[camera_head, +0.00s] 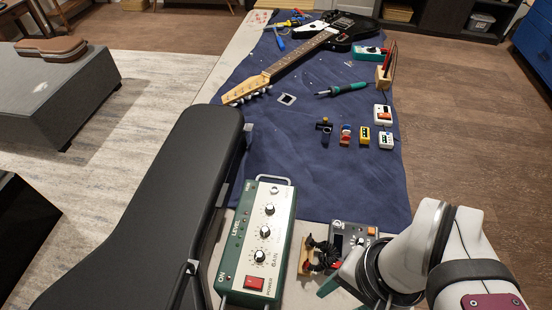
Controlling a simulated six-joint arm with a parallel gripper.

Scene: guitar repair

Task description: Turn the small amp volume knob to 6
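A green box with a silver face (251,240) stands at the bottom centre and looks like the small amp. Its face has a column of black-and-silver knobs: an upper knob (269,208), a middle knob (265,232) and a lower knob (259,256). I read LEVEL and GAIN beside them. I cannot tell which knob is volume or make out the settings. A red power switch (254,283) sits at the near end. My white arm comes in at the lower right, its dark wrist right of the amp. My gripper's fingertips cannot be made out clearly, nor whether it touches anything.
A dark grey device (352,238) and a small wooden piece with black-and-red parts (315,255) lie between amp and wrist. A black case (160,215) flanks the amp's left. Pedals, a soldering iron (345,89) and a guitar (345,28) lie on the blue mat (285,165), clear behind the amp.

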